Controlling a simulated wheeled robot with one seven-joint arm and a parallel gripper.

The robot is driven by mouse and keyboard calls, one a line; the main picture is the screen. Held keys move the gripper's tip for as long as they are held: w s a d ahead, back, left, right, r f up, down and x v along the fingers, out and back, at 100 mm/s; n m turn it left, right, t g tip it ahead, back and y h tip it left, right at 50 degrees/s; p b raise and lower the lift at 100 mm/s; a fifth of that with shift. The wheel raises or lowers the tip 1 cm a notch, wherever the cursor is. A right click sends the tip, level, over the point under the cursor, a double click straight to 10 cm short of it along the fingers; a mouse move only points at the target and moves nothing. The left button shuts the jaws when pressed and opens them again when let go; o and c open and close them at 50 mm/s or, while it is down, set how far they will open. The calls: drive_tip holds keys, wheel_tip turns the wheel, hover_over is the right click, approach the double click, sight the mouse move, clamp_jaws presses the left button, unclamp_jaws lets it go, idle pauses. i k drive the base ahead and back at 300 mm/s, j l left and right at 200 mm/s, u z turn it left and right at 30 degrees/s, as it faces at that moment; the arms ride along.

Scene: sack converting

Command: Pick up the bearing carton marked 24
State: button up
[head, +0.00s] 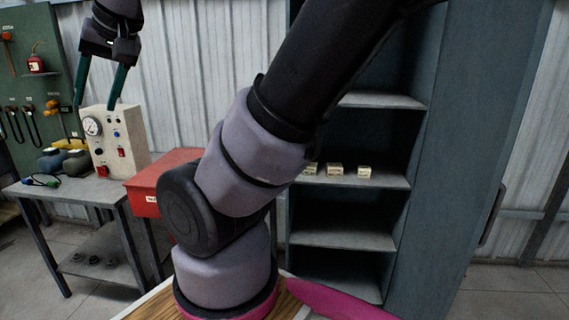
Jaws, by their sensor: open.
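Three small pale cartons stand in a row on a middle shelf of the grey cabinet (340,240): a left one (310,169), a middle one (335,170) and a right one (364,172). Each has a label, too small to read, so I cannot tell which is marked 24. My arm crosses just left of the left carton and may hide more of that shelf. My gripper (94,106) is at the upper left with its two teal fingers pointing down, spread apart and empty. It is far to the left of the cartons.
A grey bench (75,190) at left carries a beige gauge box (118,142) and several small items. A red box (150,185) stands between bench and cabinet. A green tool board (45,75) hangs behind. The shelf right of the cartons is clear.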

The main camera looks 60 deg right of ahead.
sight(311, 170)
drive_tip(key=i, duration=0.85)
drive_tip(key=i+z, duration=0.1)
drive_tip(key=z, duration=0.2)
drive_tip(key=i+z, duration=0.1)
drive_tip(key=z, duration=0.25)
drive_tip(key=i+j+z, duration=0.1)
drive_tip(key=z, duration=1.95)
